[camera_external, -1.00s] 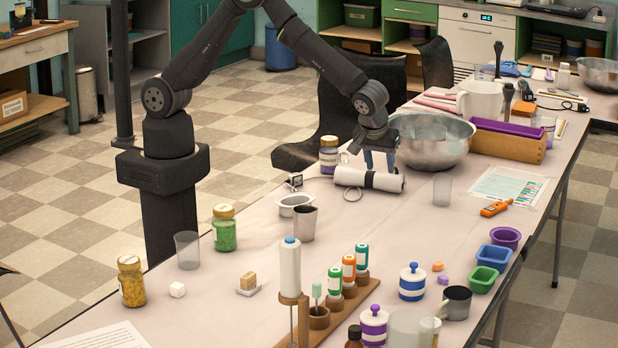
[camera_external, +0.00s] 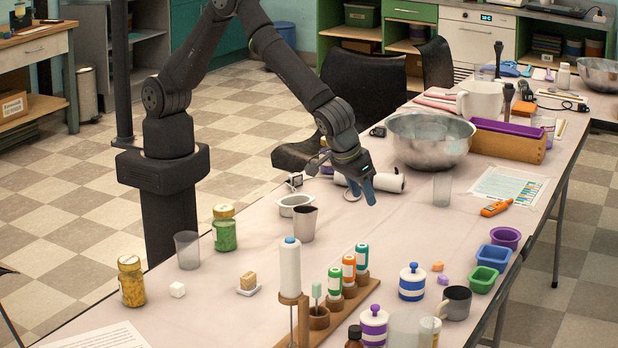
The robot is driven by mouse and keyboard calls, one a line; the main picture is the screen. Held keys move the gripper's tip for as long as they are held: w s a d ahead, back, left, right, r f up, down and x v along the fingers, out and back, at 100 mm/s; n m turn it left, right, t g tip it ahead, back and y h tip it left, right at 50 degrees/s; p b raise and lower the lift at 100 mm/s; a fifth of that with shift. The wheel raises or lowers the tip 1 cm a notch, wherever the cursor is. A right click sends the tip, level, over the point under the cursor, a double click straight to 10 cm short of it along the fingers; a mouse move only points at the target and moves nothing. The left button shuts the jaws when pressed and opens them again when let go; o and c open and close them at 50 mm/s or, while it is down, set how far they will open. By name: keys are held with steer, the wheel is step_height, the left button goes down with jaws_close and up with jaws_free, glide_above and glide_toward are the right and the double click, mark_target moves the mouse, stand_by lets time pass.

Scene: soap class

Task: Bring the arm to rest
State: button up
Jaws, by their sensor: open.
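My gripper (camera_external: 367,195) hangs above the table (camera_external: 385,235), in front of a white roll (camera_external: 390,183) and left of the steel bowl (camera_external: 428,140). Its fingers are blue and point down. They hold nothing that I can see. My arm reaches from its base at the left over to the table's middle. The wrist hides part of the white roll and the jar behind it.
A white oval dish (camera_external: 294,204) and a grey cup (camera_external: 304,223) stand left of the gripper. A clear cup (camera_external: 442,188) stands to the right. Bottles in a wooden rack (camera_external: 352,303) are nearer the camera. The table between is mostly clear.

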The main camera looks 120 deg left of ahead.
steer(key=s+d+m+t+h, duration=0.1)
steer(key=d+m, duration=0.3)
steer(key=d, duration=1.2)
steer(key=shift+s+m, duration=0.15)
steer(key=shift+m, duration=0.25)
steer(key=shift+r, duration=0.1)
